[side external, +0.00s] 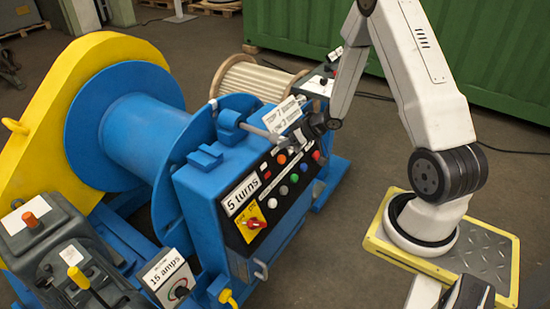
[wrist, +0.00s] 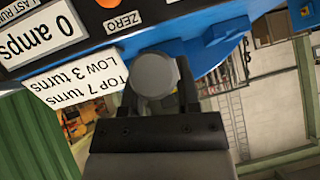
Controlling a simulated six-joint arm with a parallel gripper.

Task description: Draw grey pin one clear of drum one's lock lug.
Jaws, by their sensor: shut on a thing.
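Drum one, seemingly the large blue drum (side external: 140,130), lies left of centre in the side external view, between blue flanges. A blue lock lug (side external: 229,126) stands at the right flange's edge, above the control box. Grey pin one (side external: 262,134) runs from the lug toward my gripper (side external: 322,126). Its far end meets the lug's right side; I cannot tell how much of it is inside. In the wrist view, my gripper (wrist: 158,90) is shut on the pin, whose round grey end (wrist: 155,75) shows between the fingers.
A white "TOP 7 turns, LOW 3 turns" card (side external: 283,115) is close beside the pin. A rope-wound drum (side external: 255,80) stands behind.

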